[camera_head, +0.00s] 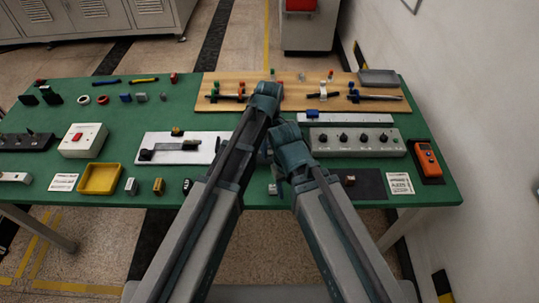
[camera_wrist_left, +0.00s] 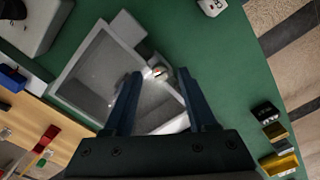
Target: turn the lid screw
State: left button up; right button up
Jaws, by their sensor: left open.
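In the left wrist view a grey box with a pale, glossy lid (camera_wrist_left: 100,75) lies slanted on the green table top. A small shiny round part that looks like the lid screw (camera_wrist_left: 159,72) is at the lid's edge, beside a grey block (camera_wrist_left: 128,30). My left gripper (camera_wrist_left: 159,73) is open, with its two blue fingers on either side of the screw. I cannot tell whether they touch it or how high they are. In the head view my arms cover the box and the screw. My right gripper's fingers do not show.
The green table (camera_head: 110,105) holds many parts. A wooden board (camera_head: 230,82) lies along its back. A grey panel with several knobs (camera_head: 352,141) and an orange meter (camera_head: 427,159) stand at right. A yellow tray (camera_head: 99,193) and a white switch box (camera_head: 98,140) are at left.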

pick_arm(q)
jog(key=shift+f, duration=0.55)
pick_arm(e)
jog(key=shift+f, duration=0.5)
pick_arm(q)
jog(key=shift+c, duration=0.2)
grip_shut()
